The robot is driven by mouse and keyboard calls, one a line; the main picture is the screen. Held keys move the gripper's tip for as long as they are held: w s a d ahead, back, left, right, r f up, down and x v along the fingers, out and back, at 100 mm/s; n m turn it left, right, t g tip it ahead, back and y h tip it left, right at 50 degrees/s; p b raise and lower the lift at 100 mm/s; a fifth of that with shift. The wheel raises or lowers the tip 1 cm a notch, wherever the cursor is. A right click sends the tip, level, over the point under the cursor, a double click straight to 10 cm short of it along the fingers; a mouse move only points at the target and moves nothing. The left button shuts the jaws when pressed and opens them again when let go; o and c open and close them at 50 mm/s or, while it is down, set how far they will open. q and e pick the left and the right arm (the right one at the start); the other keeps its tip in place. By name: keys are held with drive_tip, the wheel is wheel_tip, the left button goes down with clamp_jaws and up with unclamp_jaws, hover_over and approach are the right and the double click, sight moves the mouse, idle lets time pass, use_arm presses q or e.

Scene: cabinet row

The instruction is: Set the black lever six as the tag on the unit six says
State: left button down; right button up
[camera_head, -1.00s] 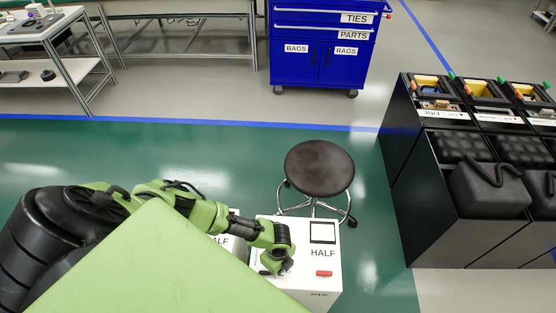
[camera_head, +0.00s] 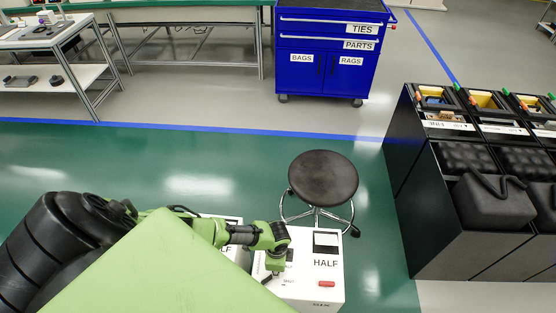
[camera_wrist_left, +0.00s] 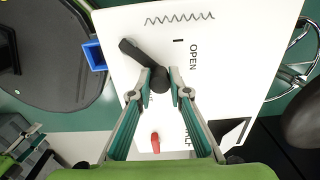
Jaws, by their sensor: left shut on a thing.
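Unit six is a white box (camera_head: 325,270) at the bottom of the head view, with a tag reading HALF (camera_head: 325,263) and small print near its front edge. My left gripper (camera_wrist_left: 160,80) is shut on the hub end of the black lever (camera_wrist_left: 135,51). In the left wrist view the lever's free end points up and left, away from the mark beside the OPEN label (camera_wrist_left: 193,57). The HALF tag is partly hidden behind a finger there. My right gripper is not in view.
A red part (camera_head: 326,284) sits on the unit's top below the tag. A black-seated stool (camera_head: 323,178) stands just behind the unit. Another white unit (camera_head: 233,221) is to the left, partly covered by my arm. Black cabinets (camera_head: 450,220) stand at right; green floor lies between.

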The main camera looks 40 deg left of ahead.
use_arm(q)
drive_tip(key=shift+a, duration=0.1)
idle(0.4)
drive_tip(key=c, duration=1.9)
unclamp_jaws()
wheel_tip(320, 180, up, 12)
